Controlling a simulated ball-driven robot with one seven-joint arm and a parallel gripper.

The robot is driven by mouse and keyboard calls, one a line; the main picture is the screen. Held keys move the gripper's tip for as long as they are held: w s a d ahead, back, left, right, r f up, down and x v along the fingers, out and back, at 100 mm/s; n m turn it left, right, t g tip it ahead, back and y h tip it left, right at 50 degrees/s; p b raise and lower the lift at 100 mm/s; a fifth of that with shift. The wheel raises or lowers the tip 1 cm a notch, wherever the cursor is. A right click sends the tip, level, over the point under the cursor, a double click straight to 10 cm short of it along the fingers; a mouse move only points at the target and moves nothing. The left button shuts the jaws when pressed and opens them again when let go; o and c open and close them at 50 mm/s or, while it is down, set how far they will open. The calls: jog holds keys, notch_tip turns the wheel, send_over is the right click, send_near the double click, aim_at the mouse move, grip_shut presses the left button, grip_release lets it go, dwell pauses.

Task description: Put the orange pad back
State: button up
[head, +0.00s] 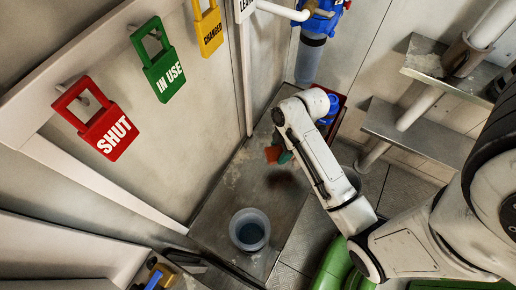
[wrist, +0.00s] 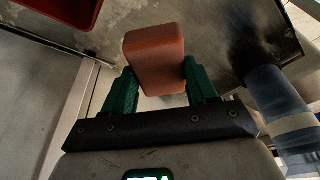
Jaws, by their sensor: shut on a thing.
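The orange pad (wrist: 155,60) is a block with rounded edges. In the wrist view it sits between the two green fingers of my gripper (wrist: 160,78), which is shut on it. In the head view the pad (head: 272,154) shows beside a green finger at the end of my white arm, over the grey metal bench (head: 225,195). Part of the gripper is hidden by my arm there. I cannot tell how high the pad is above the bench.
A bucket (head: 250,229) with bluish liquid stands on the bench's near end. A dark smudge (head: 288,182) marks the bench. A red tray (head: 339,114) is behind my wrist; its corner shows in the wrist view (wrist: 68,14). A blue-topped filter housing (head: 311,55) hangs at the back.

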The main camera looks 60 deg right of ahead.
jog(key=w+f, duration=0.2)
jog(key=w+d+f, duration=0.1)
jog(key=w+f, duration=0.4)
jog(key=w, duration=0.1)
jog(key=shift+d+f, duration=0.15)
jog(key=shift+w+f+b, duration=0.1)
jog(key=shift+f+b, duration=0.35)
jog(key=shift+f, duration=1.2)
jog(key=o, duration=0.9)
jog(key=shift+o, duration=0.2)
